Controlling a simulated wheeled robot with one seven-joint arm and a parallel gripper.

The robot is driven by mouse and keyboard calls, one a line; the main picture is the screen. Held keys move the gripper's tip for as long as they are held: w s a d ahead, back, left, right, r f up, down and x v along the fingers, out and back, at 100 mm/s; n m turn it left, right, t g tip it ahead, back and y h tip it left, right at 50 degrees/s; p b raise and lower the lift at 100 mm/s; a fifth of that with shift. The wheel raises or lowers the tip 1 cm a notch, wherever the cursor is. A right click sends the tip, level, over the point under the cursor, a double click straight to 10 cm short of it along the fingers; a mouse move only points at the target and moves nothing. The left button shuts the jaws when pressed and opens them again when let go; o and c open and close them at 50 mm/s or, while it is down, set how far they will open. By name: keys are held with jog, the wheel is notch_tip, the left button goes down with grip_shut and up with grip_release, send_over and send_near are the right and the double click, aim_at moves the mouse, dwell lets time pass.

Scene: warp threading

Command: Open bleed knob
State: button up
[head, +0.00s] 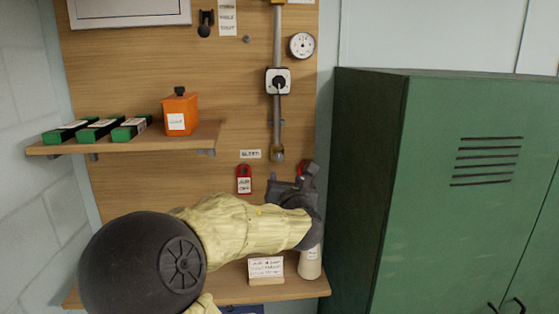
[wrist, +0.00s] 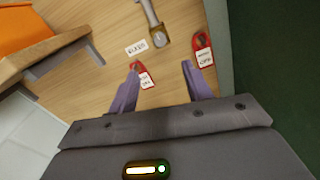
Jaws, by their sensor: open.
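The "BLEED" label (head: 250,154) is on the wooden board, also in the wrist view (wrist: 136,47). Just right of it, the grey pipe ends in a brass fitting (head: 277,153) with a small round grey face, seen larger in the wrist view (wrist: 158,39); this looks like the bleed knob. My gripper (head: 306,168) is below and right of it in the head view. In the wrist view my gripper (wrist: 161,66) is open and empty, its two purple fingers spread toward the board, with the fitting beyond and between their tips. I see no contact with the fitting.
Red tagged locks hang left (head: 244,180) and right of the fitting; the right one (wrist: 202,52) is near a fingertip. A black valve handle (head: 278,82) and gauge (head: 301,45) are higher. A shelf (head: 140,138) is left, a green cabinet (head: 440,190) right.

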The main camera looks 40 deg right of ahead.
aim_at(279, 158)
jog(key=p+x, duration=0.5)
jog(key=x, duration=0.9)
jog(key=shift+w+d+r+p, duration=0.1)
jog(key=shift+w+p, duration=0.2)
jog(key=shift+w+d, duration=0.2)
jog(key=shift+w, duration=0.1)
jog(key=c, duration=1)
